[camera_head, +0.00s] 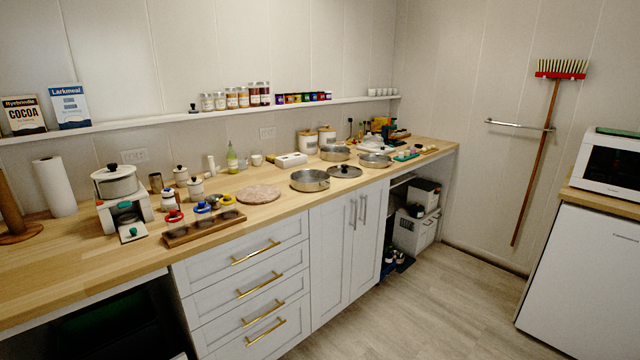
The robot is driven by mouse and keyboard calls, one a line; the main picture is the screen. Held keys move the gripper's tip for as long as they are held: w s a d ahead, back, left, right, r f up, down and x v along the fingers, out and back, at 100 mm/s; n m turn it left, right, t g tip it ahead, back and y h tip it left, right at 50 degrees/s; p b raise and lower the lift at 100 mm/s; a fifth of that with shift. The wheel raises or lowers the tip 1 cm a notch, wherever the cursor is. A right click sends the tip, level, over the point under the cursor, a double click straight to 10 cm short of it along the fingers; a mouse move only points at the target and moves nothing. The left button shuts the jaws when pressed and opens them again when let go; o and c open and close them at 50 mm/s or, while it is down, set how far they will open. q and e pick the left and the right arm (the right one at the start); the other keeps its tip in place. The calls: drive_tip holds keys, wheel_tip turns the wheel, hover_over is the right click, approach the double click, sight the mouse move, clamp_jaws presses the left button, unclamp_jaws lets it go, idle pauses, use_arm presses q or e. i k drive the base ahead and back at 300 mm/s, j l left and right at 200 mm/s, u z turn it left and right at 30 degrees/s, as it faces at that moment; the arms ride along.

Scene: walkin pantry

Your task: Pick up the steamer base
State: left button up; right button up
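Several shallow metal pans stand on the wooden counter, and I cannot tell for sure which one is the steamer base. One open round metal pan (310,180) is near the counter's front edge at the middle. A second metal pan (336,153) stands behind it, towards the wall. A third metal pan (375,160) stands further right. A dark-knobbed lid (345,171) lies between the front pan and the right pan. Neither of my grippers is in view.
A shelf (180,118) runs along the wall. The floor (410,307) in front is clear.

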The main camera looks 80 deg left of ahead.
sight(307, 180)
drive_tip(key=u, duration=2.85)
